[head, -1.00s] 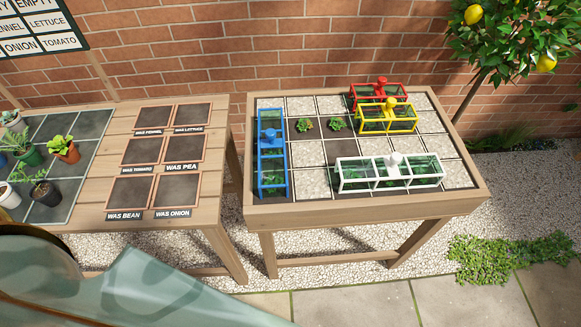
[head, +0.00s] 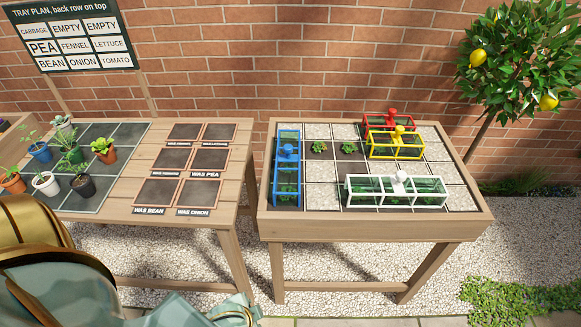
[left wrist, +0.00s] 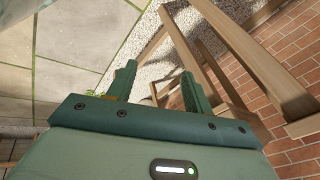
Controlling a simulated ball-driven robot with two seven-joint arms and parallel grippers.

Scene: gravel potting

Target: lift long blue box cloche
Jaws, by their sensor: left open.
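The long blue box cloche (head: 286,168) stands at the left end of the gravel tray table (head: 375,228), its long side running front to back. It has a blue frame, clear panes, a blue knob on top and green plants inside. My left gripper (left wrist: 158,82) is open and empty in the left wrist view, over the ground near table legs. In the head view part of my left arm (head: 170,308) shows at the bottom left, low and well apart from the cloche. My right gripper is in neither view.
A white cloche (head: 398,189), a yellow cloche (head: 397,145) and a red cloche (head: 390,118) stand on the same table. Two small plants sit uncovered beside the blue cloche. The left table (head: 235,160) holds several potted plants and empty marked squares. A gap separates the tables.

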